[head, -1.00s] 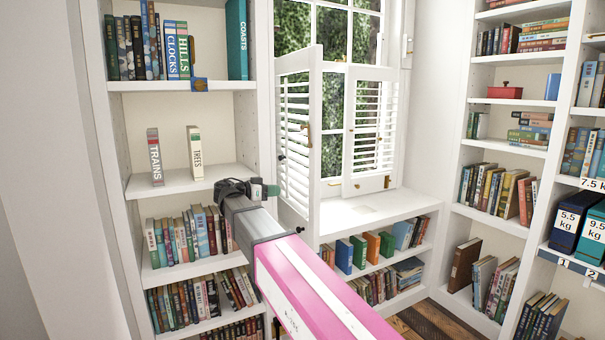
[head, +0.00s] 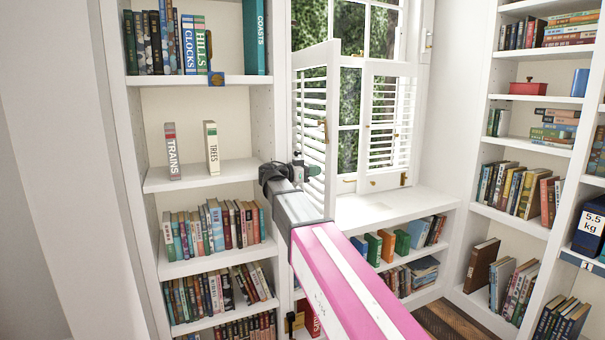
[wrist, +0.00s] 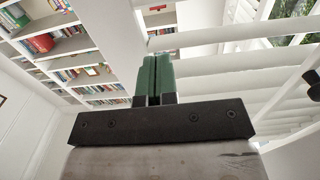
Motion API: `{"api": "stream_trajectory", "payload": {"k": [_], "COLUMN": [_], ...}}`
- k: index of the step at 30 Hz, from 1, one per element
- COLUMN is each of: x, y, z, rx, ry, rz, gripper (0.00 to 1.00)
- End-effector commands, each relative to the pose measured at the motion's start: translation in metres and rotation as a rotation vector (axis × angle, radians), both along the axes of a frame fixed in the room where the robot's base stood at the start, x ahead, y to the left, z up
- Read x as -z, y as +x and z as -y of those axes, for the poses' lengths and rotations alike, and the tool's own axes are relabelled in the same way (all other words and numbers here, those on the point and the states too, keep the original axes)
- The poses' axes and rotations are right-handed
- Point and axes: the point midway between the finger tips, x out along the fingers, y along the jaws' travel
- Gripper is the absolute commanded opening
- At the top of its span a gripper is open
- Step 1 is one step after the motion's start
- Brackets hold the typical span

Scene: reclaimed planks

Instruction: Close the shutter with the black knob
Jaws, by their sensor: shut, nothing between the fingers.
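The left louvred shutter (head: 332,150) is white and stands swung out from the window into the room. Its black knob (wrist: 313,84) shows at the right edge of the wrist view, to the right of my fingers. I cannot make the knob out clearly in the head view. My gripper (head: 312,171), with green fingers, is in front of the shutter's left face. Its shut, empty fingers also show in the wrist view (wrist: 153,62), with the slats (wrist: 225,85) behind and to the right. I cannot tell whether they touch the shutter. The right shutter (head: 385,130) lies across the window and has a brass knob (head: 404,179).
A bookcase (head: 205,80) stands close on the left of the shutter. A white window sill (head: 395,208) over low bookshelves runs below the window. More bookshelves (head: 520,142) stand on the right. The space in front of the window, right of the open shutter, looks clear.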

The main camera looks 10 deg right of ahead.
Motion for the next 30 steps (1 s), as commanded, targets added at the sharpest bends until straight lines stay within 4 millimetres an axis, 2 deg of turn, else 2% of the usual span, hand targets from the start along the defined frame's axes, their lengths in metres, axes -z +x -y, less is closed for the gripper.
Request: {"api": "stream_trajectory", "payload": {"k": [6,22,26,30], "x": [0.0,0.0,0.0,0.0], "y": [0.005,0.006,0.008,0.014], "z": [0.017,0.023,0.034,0.058], "rx": [-0.001,-0.01,-0.04,-0.1], "ry": [0.001,0.001,0.001,0.0], "rz": [0.0,0.0,0.0,0.0], "gripper": [0.0,0.0,0.0,0.0]}}
